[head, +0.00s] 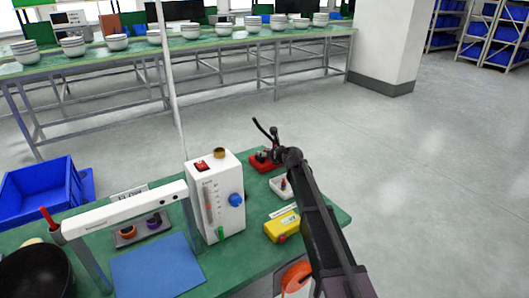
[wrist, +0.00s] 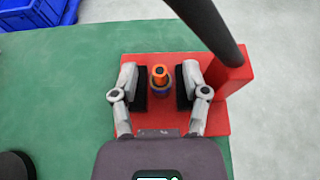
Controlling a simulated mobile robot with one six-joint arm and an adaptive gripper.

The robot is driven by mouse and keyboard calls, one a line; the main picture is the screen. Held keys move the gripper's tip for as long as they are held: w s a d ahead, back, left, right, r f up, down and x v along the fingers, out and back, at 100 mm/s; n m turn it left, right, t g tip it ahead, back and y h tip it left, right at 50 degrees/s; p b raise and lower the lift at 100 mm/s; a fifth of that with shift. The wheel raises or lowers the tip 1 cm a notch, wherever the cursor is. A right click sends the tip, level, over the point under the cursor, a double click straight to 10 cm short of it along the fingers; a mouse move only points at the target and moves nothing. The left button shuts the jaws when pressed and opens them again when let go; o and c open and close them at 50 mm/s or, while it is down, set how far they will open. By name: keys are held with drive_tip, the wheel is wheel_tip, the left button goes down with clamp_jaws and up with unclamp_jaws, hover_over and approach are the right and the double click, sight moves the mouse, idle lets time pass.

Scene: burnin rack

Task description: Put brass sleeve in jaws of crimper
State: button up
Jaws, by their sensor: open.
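The crimper is a red block with a long black lever; its red base (wrist: 215,118) fills the middle of the wrist view, and it also shows at the table's far edge in the head view (head: 262,165). My gripper (wrist: 161,84) is open above the base. Its black pads stand on either side of a small upright orange-topped cylinder (wrist: 160,75) with a dark centre and greyish lower part. A gap shows on each side of it. I cannot tell whether this is the brass sleeve or how it sits in the jaws. In the head view my arm hides part of the crimper.
A white instrument box (head: 216,195) with a brass-coloured cap stands left of my arm. A white tray (head: 283,187) and a yellow box (head: 282,226) lie near the crimper. A blue mat (head: 158,268), black bowl (head: 36,275) and blue bin (head: 40,190) are at the left.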

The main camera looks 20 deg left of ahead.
drive_tip(key=p+v, duration=0.4)
drive_tip(key=v, duration=0.7)
drive_tip(key=shift+d, duration=0.25)
